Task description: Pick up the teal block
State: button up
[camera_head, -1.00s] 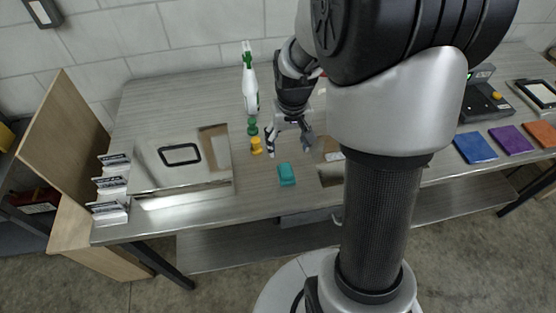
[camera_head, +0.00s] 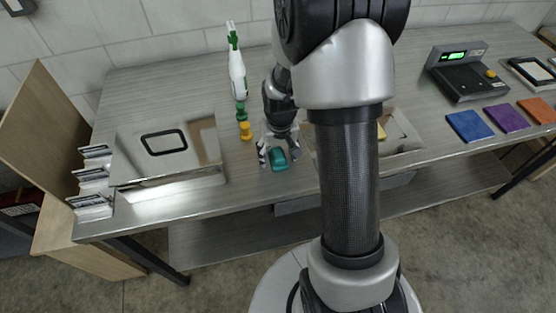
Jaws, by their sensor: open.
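The teal block (camera_head: 279,164) lies on the grey table near its front edge, left of my arm's column. My gripper (camera_head: 279,155) is open and points down at the block. Its fingers appear on either side of the block, one to the left and one to the right. The far part of the block is partly hidden by the gripper. I cannot tell whether the fingers touch it.
A shiny metal box (camera_head: 205,181) is farther left. A scale (camera_head: 468,75) and blue (camera_head: 469,126), purple (camera_head: 506,118) and orange (camera_head: 540,110) squares lie right.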

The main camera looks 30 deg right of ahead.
jog(key=shift+c, duration=0.4)
jog(key=c, duration=1.1)
